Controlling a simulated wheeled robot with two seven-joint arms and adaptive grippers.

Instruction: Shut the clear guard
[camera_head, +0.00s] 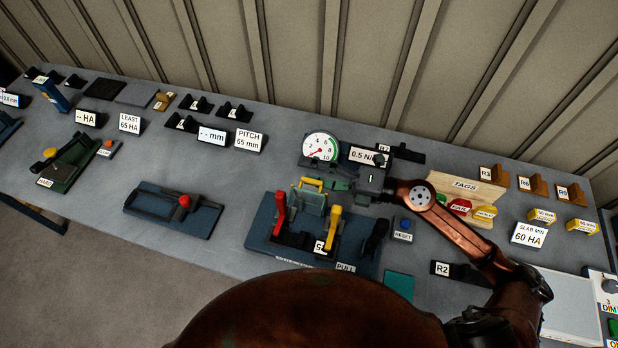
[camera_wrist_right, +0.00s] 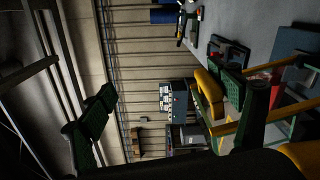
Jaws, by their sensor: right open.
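The clear guard (camera_head: 310,204) is a pale see-through panel with a yellow bar (camera_head: 311,183) along its top edge. It appears raised on the blue-based press (camera_head: 262,236), behind the red lever (camera_head: 280,213) and yellow lever (camera_head: 333,226). My right gripper (camera_head: 330,186) comes in from the right, with its fingers close to the guard's yellow bar. A yellow handle (camera_wrist_right: 208,94) is beside one finger there; contact is unclear. My left gripper is not in view.
A round dial gauge (camera_head: 320,147) and a 0.5 N sign (camera_head: 364,156) stand behind the press. A TAGS rack (camera_head: 465,186) and a RESET button box (camera_head: 403,230) are on the right. A red-knobbed fixture (camera_head: 172,210) sits left, with bare bench between.

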